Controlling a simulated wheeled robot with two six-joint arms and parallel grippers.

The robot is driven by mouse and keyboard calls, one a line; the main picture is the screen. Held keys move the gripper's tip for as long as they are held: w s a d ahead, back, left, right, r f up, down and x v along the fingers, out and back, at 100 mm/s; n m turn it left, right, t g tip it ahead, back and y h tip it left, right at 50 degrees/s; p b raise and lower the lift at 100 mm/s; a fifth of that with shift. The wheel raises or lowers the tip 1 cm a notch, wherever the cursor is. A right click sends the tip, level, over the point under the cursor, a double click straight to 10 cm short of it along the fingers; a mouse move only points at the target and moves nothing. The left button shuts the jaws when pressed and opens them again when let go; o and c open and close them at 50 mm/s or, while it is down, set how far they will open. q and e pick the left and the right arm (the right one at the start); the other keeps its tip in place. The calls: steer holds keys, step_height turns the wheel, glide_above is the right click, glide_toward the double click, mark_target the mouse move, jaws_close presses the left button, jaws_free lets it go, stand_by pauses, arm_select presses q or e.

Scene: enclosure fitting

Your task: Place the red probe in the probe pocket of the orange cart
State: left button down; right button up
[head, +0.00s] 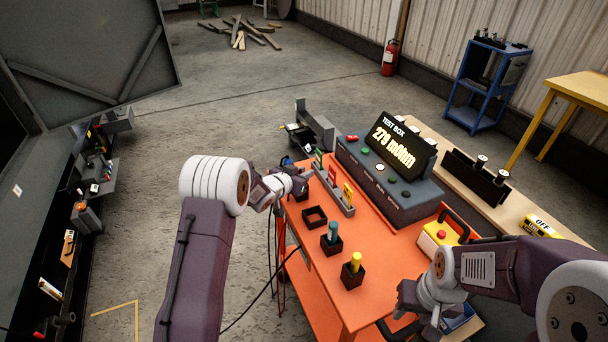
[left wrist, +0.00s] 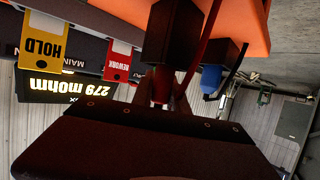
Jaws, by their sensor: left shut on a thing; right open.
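The orange cart (head: 323,272) stands in the middle of the head view. A dark square pocket (head: 314,216) on its top looks empty in the head view. My left gripper (head: 303,186) is above the cart's left part, a little beyond that pocket in the picture. It is shut on the red probe (left wrist: 161,86), whose red part shows between the fingers in the left wrist view. A dark box-shaped pocket (left wrist: 172,36) shows just by the probe there; I cannot tell if they touch. My right gripper (head: 411,302) is open and empty near the cart's right front.
A blue probe (head: 332,230) and a yellow probe (head: 355,261) stand in neighbouring dark pockets. Behind are a rack of coloured tags (head: 338,185) and the test box (head: 388,182) reading 279 mOhm. A yellow case (head: 437,237) sits at right. A red cable (left wrist: 204,40) hangs by the probe.

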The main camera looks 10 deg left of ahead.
arm_select(q)
steer(key=shift+s, duration=0.1)
steer(key=c, duration=1.3)
jaws_free()
steer(key=shift+r, duration=0.3)
steer(key=v, duration=1.1)
steer(key=shift+s, duration=0.45)
steer(key=shift+a, duration=0.1)
